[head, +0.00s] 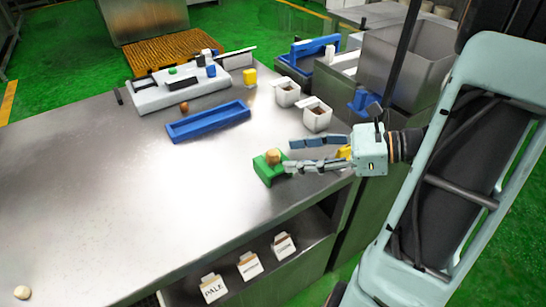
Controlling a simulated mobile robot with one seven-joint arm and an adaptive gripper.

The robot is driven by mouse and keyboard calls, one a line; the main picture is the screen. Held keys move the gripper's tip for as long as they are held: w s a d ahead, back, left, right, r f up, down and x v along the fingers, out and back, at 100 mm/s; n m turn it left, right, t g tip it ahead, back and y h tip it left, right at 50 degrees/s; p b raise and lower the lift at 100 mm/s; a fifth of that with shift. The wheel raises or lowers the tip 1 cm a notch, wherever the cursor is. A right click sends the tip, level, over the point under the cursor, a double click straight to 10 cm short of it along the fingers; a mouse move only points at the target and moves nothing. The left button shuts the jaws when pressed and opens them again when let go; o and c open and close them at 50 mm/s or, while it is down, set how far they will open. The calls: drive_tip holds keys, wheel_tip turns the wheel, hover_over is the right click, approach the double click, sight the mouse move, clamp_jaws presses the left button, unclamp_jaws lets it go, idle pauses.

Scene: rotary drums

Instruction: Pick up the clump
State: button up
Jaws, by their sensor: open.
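A small tan, roughly cube-shaped lump (272,157) sits on a green holder (266,173) near the right edge of the steel table. My gripper (289,155) is open and reaches in from the right. Its fingertips are just to the right of the lump, and nothing shows between them. Whether they overlap the lump in depth cannot be told. A brown lump (184,107) lies by the back edge of a blue tray, and a pale round lump (22,292) is at the lower left. Which of these is the clump cannot be told.
A blue tray (210,122) lies mid-table. Behind it is a white device (190,84) with small parts on it. Two white containers (287,92) (317,115) stand behind my gripper. Labelled cards (214,288) are on the shelf below.

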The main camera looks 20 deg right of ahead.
sight(280, 156)
drive_tip(key=x, duration=0.4)
drive_tip(key=shift+d, duration=0.1)
drive_tip(key=c, duration=0.9)
drive_tip(key=shift+r, duration=0.15)
